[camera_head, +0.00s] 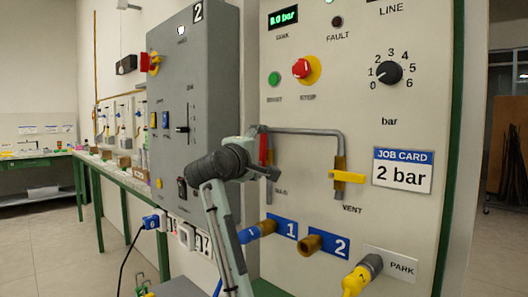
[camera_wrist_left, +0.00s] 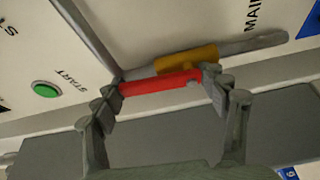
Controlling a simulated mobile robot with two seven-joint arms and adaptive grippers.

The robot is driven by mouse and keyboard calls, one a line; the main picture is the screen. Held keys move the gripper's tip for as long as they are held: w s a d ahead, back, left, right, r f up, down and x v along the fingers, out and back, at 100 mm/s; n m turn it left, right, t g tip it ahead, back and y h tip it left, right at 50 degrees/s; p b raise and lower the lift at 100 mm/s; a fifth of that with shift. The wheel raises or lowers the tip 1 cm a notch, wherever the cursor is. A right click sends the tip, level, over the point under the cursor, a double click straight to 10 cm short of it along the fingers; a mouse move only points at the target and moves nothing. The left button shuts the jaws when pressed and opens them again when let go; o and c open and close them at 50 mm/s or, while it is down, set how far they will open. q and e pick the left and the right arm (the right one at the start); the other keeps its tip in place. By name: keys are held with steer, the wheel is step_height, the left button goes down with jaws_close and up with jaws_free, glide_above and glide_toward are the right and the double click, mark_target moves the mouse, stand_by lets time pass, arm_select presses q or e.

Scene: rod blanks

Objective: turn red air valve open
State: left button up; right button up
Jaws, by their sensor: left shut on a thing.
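The red air valve handle (camera_head: 264,149) is on the panel, on the left leg of the grey pipe (camera_head: 300,131), above the partly hidden MAIN label. In the left wrist view the red handle (camera_wrist_left: 160,82) lies along the pipe, nearly parallel to it, beside the brass valve body (camera_wrist_left: 187,58). My left gripper (camera_head: 262,163) is at the handle and hides its lower part. In the left wrist view my left gripper (camera_wrist_left: 160,85) has one finger at each end of the handle and is shut on it. My right gripper is in no view.
A yellow VENT handle (camera_head: 347,177) sits crosswise on the pipe's right leg. Hose ports (camera_head: 308,244) and a parked yellow connector (camera_head: 362,275) are below. The pressure knob (camera_head: 388,72), red stop button (camera_head: 302,68) and job card reading 2 bar (camera_head: 403,170) are on the panel.

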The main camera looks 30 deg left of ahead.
arm_select(q)
steer(key=shift+a+n, duration=0.15)
steer(key=shift+n, duration=0.25)
steer(key=o, duration=1.7)
steer(key=s, duration=0.4)
steer(key=s+d, duration=0.1)
steer(key=s, duration=0.2)
steer(key=s+d, duration=0.1)
steer(key=s, duration=0.3)
steer(key=shift+s+d, duration=0.2)
steer(key=shift+s, duration=0.15)
